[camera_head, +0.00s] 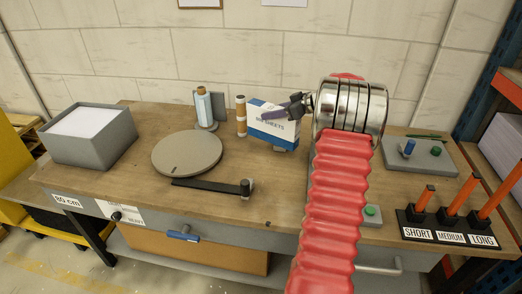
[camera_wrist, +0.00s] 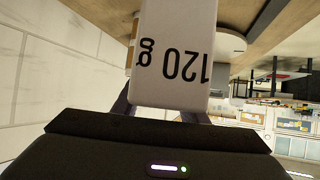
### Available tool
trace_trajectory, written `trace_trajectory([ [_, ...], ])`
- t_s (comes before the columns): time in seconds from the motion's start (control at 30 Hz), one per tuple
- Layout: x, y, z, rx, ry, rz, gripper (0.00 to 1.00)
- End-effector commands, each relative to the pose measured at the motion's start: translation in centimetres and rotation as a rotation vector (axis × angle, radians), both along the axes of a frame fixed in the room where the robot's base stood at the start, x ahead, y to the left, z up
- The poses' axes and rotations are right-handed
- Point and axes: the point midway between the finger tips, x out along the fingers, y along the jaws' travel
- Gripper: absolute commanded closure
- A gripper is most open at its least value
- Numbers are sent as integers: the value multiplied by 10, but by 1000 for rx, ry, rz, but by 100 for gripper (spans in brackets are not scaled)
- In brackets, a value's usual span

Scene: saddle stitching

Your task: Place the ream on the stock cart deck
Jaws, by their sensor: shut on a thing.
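In the wrist view the ream (camera_wrist: 176,50) fills the space ahead of the gripper (camera_wrist: 160,108) and shows "120 g" upside down. I cannot tell whether its base touches the bench. A yellow frame (camera_head: 12,150) shows at the left edge; I cannot tell whether it is the stock cart, and its deck is not clear.
The wooden bench (camera_head: 130,190) holds a grey bin of paper (camera_head: 92,150), a round grey plate (camera_head: 187,153), a black bar (camera_head: 210,187) and spools (camera_head: 241,115). A rack of orange-handled tools (camera_head: 447,222) stands at the right.

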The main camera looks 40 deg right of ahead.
Motion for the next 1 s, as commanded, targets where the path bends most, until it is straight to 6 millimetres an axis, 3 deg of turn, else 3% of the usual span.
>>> trace_trajectory([
  [0.17,0,0,-9,-1,-3,0,100],
  [0.53,0,-1,-55,-1,-3,0,100],
  [1.0,0,-1,-62,-1,-4,-1,100],
])
